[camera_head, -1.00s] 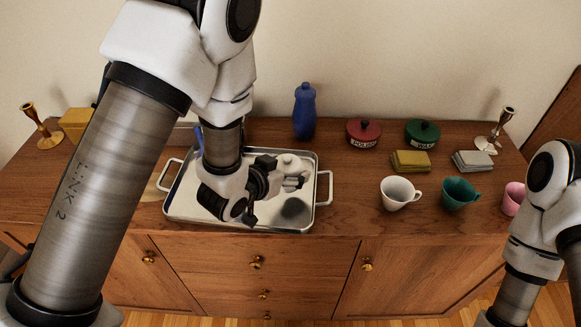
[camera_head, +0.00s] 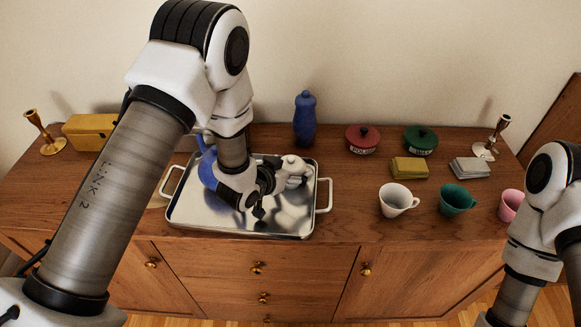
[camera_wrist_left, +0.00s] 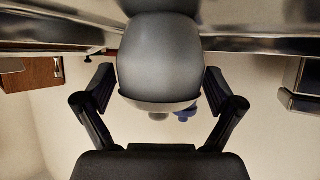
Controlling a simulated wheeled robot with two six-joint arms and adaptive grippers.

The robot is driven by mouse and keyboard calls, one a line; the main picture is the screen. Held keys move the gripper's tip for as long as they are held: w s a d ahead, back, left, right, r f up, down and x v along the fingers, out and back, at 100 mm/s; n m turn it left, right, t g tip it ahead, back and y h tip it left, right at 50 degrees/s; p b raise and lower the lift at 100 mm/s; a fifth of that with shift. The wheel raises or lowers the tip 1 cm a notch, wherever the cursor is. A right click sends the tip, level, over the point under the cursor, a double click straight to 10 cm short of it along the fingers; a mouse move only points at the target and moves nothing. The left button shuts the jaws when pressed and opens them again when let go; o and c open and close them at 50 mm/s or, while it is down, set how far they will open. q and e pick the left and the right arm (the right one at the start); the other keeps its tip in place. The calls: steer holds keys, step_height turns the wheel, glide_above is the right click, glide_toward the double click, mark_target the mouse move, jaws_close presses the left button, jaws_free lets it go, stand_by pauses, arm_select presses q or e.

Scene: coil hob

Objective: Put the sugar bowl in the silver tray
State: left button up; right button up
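The white sugar bowl (camera_head: 291,162) is inside the outline of the silver tray (camera_head: 240,232). My left gripper (camera_head: 297,180) is at the bowl, over the tray's right half, and partly covers it. In the left wrist view the bowl (camera_wrist_left: 158,60) sits between the two fingers (camera_wrist_left: 160,82), whose tips press its sides. The gripper looks shut on it. I cannot tell whether the bowl's base touches the tray floor. My right arm shows at the right edge, but its gripper is out of view.
A blue object (camera_head: 207,168) is partly hidden behind my left arm. A blue bottle (camera_head: 304,118) stands behind the tray. Red (camera_head: 362,139) and green (camera_head: 421,140) pots, two small boxes and white (camera_head: 397,200), teal (camera_head: 457,199) and pink (camera_head: 510,205) cups stand right.

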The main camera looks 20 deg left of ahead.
arm_select(q)
steer(key=shift+r, duration=0.15)
steer(key=b+v, duration=0.2)
steer(key=v, duration=1)
